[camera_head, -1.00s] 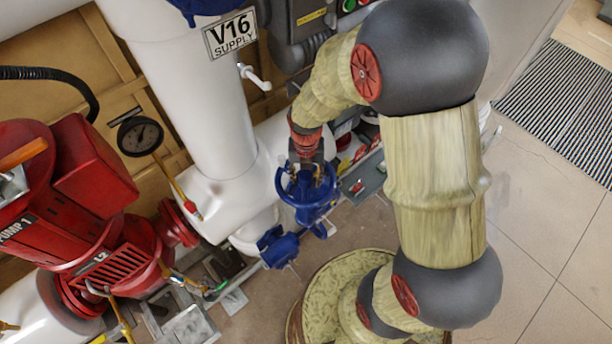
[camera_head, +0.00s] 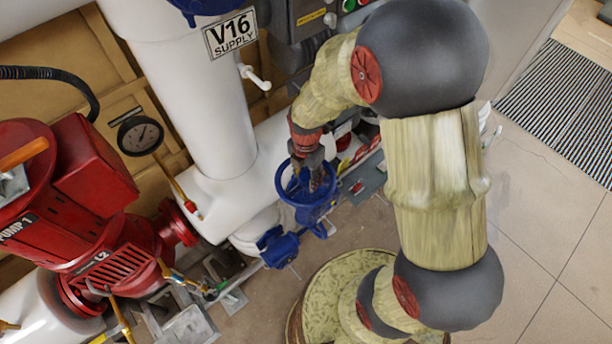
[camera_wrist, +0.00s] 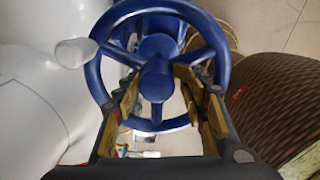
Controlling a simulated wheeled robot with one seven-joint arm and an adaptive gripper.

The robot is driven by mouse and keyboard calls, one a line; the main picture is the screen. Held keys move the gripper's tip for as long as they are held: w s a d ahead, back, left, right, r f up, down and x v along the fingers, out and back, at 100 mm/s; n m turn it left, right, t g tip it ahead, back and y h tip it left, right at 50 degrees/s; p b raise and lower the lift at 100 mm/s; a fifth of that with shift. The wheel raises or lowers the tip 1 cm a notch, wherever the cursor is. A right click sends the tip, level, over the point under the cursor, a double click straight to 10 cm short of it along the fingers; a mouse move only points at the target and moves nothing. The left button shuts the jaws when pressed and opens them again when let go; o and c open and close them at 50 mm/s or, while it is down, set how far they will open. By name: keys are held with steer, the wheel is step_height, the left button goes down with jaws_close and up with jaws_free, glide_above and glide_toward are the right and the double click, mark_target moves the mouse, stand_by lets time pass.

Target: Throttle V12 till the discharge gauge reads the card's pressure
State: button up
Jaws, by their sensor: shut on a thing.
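A blue handwheel (camera_head: 290,188) sits on a blue valve at the lower end of the white pipework. No V12 tag is legible on it. My gripper (camera_head: 316,182) reaches down onto this wheel. In the wrist view, my gripper's tan-padded fingers (camera_wrist: 158,98) are closed on the blue handwheel (camera_wrist: 96,80), one on each side of the hub and spokes. A round black-rimmed gauge (camera_head: 140,136) stands left of the white pipe on a thin brass stem. Its needle shows, but the numbers are too small to read. I see no pressure card.
A red pump (camera_head: 75,200) marked PUMP 1 fills the left. A white pipe (camera_head: 190,100) carries a V16 SUPPLY sign (camera_head: 231,34) and a small white lever (camera_head: 255,77). A dark control box (camera_head: 305,20) is behind my arm. Open tiled floor (camera_head: 550,240) lies right.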

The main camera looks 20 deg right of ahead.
steer(key=m, duration=0.6)
steer(key=shift+w+a, duration=0.1)
steer(key=shift+w, duration=0.1)
steer(key=o, duration=0.8)
steer(key=shift+o, duration=1.2)
steer(key=shift+w+f, duration=0.1)
steer(key=shift+w, duration=0.05)
steer(key=shift+r+p, duration=2.3)
steer(key=shift+r, duration=1.05)
